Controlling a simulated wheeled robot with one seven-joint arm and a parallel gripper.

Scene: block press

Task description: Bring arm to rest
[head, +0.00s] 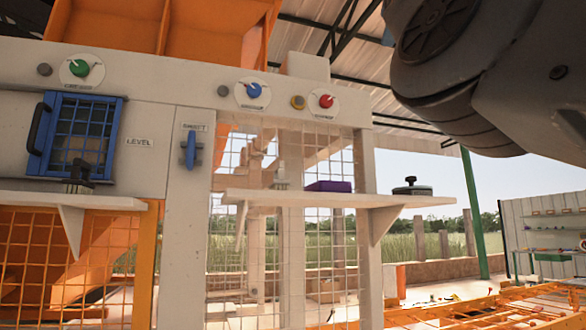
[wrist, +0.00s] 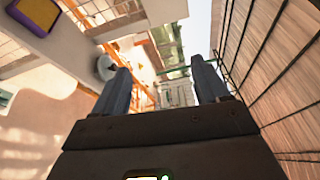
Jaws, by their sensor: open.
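My gripper (wrist: 166,88) shows in the wrist view with its two grey fingers spread apart and nothing between them. It is outside the head view, where a dark grey part of my arm (head: 455,75) fills the upper right corner. In the wrist view the gripper points past the press toward the open yard, and its fingers look clear of the things around it.
The block press (head: 185,130) has green, blue and red dials and a blue mesh door (head: 85,130). A slatted wooden surface (wrist: 275,75) lies right of my gripper.

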